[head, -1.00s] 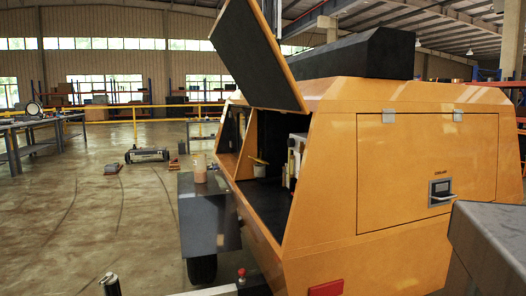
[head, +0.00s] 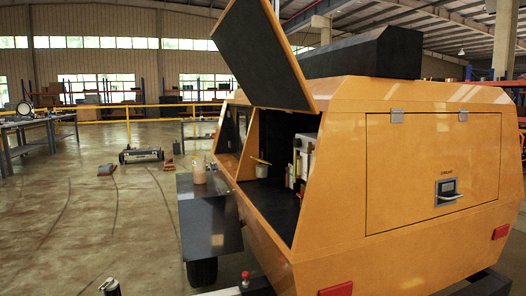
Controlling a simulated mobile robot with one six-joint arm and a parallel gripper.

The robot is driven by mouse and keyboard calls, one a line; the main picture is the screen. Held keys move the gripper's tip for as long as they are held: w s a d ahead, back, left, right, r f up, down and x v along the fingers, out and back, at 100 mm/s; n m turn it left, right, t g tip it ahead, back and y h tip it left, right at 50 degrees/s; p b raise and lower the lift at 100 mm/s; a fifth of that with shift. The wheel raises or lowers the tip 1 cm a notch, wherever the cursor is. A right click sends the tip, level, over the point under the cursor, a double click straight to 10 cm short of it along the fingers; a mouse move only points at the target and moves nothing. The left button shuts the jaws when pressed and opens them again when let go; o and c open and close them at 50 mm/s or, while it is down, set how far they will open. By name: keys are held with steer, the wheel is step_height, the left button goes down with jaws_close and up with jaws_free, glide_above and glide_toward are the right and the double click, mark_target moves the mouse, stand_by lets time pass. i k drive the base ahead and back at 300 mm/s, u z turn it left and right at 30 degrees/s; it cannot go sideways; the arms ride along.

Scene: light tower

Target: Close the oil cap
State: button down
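The yellow light tower trailer (head: 345,225) stands at the right with its side hatch door (head: 262,55) raised open. Inside the dark opening, a white unit (head: 305,150) stands at the right. A small yellowish round piece (head: 260,161) shows near the left side of the opening; I cannot tell whether it is the oil cap. No oil cap can be made out for certain. My gripper is not in view.
A grey box (head: 208,222) with a wheel (head: 202,271) below juts out left of the opening, with a tan container (head: 198,170) on top. The floor at left is mostly clear; a long dark object (head: 141,155) lies farther back.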

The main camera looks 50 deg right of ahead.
mark_target(260, 160)
steer(key=u, duration=0.05)
steer(key=i, duration=1)
steer(key=z, duration=0.05)
